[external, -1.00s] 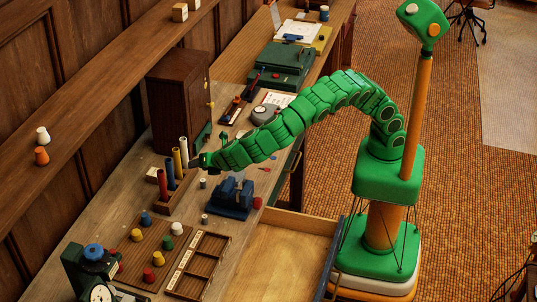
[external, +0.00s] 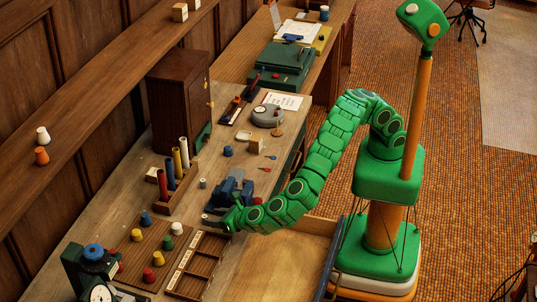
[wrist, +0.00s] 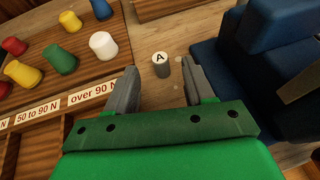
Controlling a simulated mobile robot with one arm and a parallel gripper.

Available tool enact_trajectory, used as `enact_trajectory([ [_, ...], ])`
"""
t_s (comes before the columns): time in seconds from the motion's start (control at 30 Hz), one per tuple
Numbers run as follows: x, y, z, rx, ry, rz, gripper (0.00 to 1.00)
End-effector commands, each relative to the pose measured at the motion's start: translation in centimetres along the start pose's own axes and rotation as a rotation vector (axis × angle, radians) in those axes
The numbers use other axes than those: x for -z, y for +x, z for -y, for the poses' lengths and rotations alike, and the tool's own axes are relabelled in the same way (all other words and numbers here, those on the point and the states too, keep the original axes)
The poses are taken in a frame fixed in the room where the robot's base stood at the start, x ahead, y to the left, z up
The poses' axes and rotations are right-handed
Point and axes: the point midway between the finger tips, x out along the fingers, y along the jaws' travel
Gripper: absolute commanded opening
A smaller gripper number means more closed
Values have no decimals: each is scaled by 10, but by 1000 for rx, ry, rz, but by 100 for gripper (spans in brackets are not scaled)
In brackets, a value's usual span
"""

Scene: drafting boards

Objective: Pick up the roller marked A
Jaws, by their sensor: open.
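The roller marked A (wrist: 161,66) is a small grey cylinder with a white top bearing a black "A". It stands upright on the bench between the blue vise and the board of coloured knobs. It also shows in the external view (external: 205,218), just left of my gripper. My gripper (wrist: 160,82) is open and empty. In the wrist view its two grey fingers point toward the roller, which shows between their tips with a gap on each side. I cannot tell how high the fingertips are above the bench.
The blue vise (external: 232,188) stands close on the right in the wrist view. The board with coloured knobs (external: 143,258) and the labelled wooden tray (external: 205,262) lie on the other side. Another small roller (external: 203,183) stands farther back, near the rack of coloured tubes (external: 186,187).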

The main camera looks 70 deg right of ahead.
Motion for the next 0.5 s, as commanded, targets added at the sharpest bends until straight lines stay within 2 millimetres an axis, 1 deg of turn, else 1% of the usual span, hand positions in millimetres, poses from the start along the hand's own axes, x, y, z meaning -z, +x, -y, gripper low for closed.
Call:
enact_trajectory([
  [0.17, 0, 11, 0, 0, 2, -1, 53],
  [0.5, -1, 51, 1, 1, 3, -1, 53],
])
